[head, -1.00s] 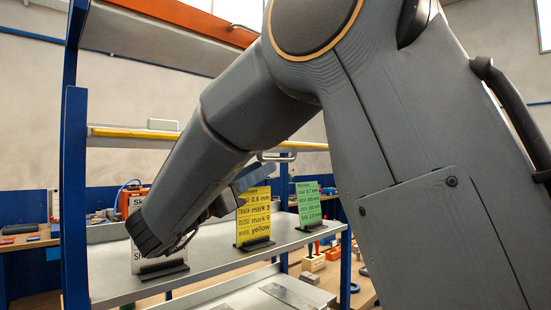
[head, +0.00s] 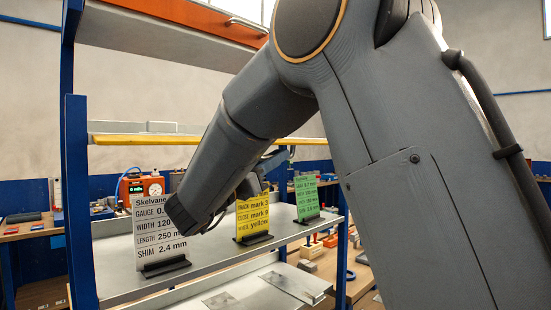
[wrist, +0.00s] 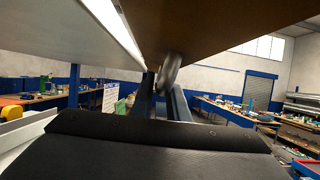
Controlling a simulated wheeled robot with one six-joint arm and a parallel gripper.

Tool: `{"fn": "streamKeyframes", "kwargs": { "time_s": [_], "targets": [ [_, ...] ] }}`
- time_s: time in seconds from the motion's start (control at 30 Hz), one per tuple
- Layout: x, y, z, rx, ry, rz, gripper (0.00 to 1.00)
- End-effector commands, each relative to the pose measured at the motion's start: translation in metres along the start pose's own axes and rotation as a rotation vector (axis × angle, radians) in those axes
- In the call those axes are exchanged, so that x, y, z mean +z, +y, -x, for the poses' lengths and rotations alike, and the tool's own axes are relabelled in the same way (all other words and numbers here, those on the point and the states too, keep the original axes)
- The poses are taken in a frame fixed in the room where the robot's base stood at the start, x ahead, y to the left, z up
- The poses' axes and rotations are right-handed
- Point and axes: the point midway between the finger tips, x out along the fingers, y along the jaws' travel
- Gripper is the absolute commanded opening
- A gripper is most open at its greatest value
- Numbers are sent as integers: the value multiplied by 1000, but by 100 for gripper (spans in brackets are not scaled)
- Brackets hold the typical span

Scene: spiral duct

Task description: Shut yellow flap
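A flap with a yellow front edge (head: 205,140) stands out level above the shelf in the head view, partly behind my arm. My gripper (head: 272,162) is just below that edge, mostly hidden by my forearm. In the wrist view the two dark fingers of my gripper (wrist: 164,100) stand apart with a gap between them. A grey rounded handle (wrist: 172,70) hangs under a brown board (wrist: 210,25) close to the fingertips. I cannot tell whether they touch it.
An orange flap (head: 190,22) with a bar handle is above. The grey shelf (head: 215,258) below carries a white card (head: 155,235), a yellow card (head: 250,216) and a green card (head: 307,198). A blue post (head: 77,200) stands at left. Benches with tools are behind.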

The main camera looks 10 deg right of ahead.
Motion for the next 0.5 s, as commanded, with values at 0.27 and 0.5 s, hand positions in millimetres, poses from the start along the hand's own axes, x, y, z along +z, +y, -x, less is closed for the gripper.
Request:
{"fn": "streamKeyframes", "kwargs": {
  "time_s": [0.27, 0.5],
  "targets": [
    [0, 0, 0, 0, 0, 1, 0],
    [-1, -1, 0, 8, 0, 17, 0]
  ]
}}
